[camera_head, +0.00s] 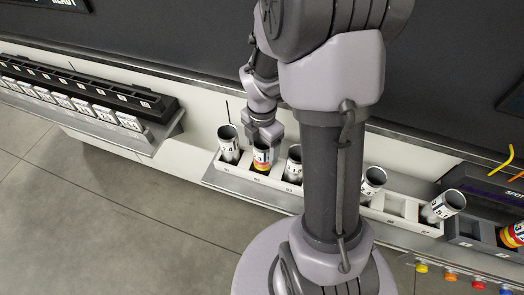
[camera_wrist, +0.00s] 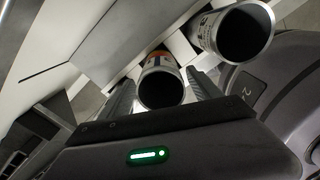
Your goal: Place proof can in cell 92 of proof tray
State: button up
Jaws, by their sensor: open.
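The proof can (camera_head: 261,162), white with dark print and an orange-yellow band, stands in the second cell from the left of the white proof tray (camera_head: 238,178). The small cell labels are hard to read. My gripper (camera_head: 264,143) is just above and behind this can, with its jaws open. In the wrist view the can (camera_wrist: 161,82) shows its dark open mouth between my two spread fingers (camera_wrist: 162,92). Whether either finger touches it cannot be told. My arm hides the middle of the tray.
White cans stand close on both sides, at the left (camera_head: 228,146) and right (camera_head: 294,168). More tilted cans (camera_head: 373,182) stand farther right. A dark holder (camera_head: 470,230) at the far right has a banded can (camera_head: 513,236). A black rack (camera_head: 80,88) is on a left shelf.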

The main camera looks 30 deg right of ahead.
notch_tip(320, 180, up, 8)
jog(key=shift+f+p, duration=0.2)
jog(key=shift+p, duration=0.85)
jog(key=s+a+r+m+t, duration=0.2)
jog(key=a+r+m, duration=0.3)
jog(key=m, duration=0.3)
jog(key=s+a+r+m+t+y, duration=0.1)
jog(key=s+a+r+m, duration=0.3)
jog(key=m, duration=0.4)
jog(key=s+a+r+m+t+y, duration=0.1)
jog(key=s+a+r+m+t, duration=0.1)
jog(key=s+a+r+m, duration=0.3)
notch_tip(320, 180, up, 3)
jog(key=m, duration=0.3)
jog(key=shift+s+a+m+t, duration=0.2)
jog(key=shift+a+m+t, duration=0.1)
jog(key=shift+a+t, duration=0.1)
